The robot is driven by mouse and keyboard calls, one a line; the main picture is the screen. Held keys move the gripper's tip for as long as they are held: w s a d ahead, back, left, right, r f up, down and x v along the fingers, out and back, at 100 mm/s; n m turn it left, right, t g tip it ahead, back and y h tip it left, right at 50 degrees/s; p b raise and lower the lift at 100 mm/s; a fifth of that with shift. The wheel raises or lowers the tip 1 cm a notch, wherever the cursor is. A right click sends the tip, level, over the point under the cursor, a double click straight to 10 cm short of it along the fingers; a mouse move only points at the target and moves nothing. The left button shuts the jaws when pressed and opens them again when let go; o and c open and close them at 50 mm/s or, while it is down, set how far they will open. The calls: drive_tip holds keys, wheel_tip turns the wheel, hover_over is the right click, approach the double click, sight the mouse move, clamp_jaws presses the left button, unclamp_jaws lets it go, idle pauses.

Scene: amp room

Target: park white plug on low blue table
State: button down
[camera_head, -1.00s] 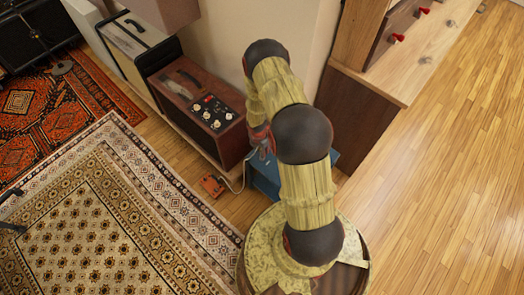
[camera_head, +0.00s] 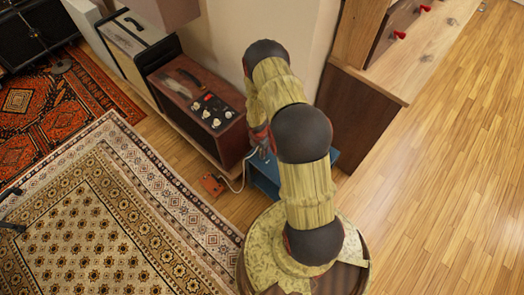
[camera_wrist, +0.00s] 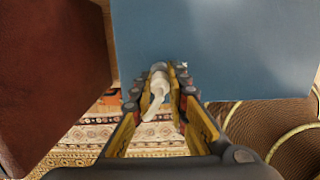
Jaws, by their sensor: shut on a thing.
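The low blue table (camera_head: 264,178) shows partly behind my arm in the head view, beside the brown amp. In the wrist view the blue table top (camera_wrist: 215,45) fills the upper middle and right. My gripper (camera_wrist: 161,80) is shut on the white plug (camera_wrist: 158,84), which sits between the fingertips at the table's near edge. I cannot tell whether the plug touches the table top. A white cord (camera_head: 238,178) runs from near the gripper towards the floor by the amp. In the head view my arm hides most of the gripper and the plug.
A brown amp (camera_head: 200,115) with knobs stands left of the blue table. A small orange box (camera_head: 212,184) lies on the floor before it. A wooden bench (camera_head: 400,75) with red-handled parts stands at the right. A patterned rug (camera_head: 95,225) covers the left floor; the right floor is clear.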

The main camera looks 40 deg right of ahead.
drive_tip(key=shift+f+b, duration=0.5)
drive_tip(key=shift+f, duration=0.3)
drive_tip(key=c, duration=1.7)
unclamp_jaws()
drive_tip(key=shift+o, duration=0.2)
wheel_tip(320, 180, up, 12)
drive_tip(key=a, duration=0.1)
drive_tip(key=shift+a, duration=0.25)
drive_tip(key=shift+s, duration=0.1)
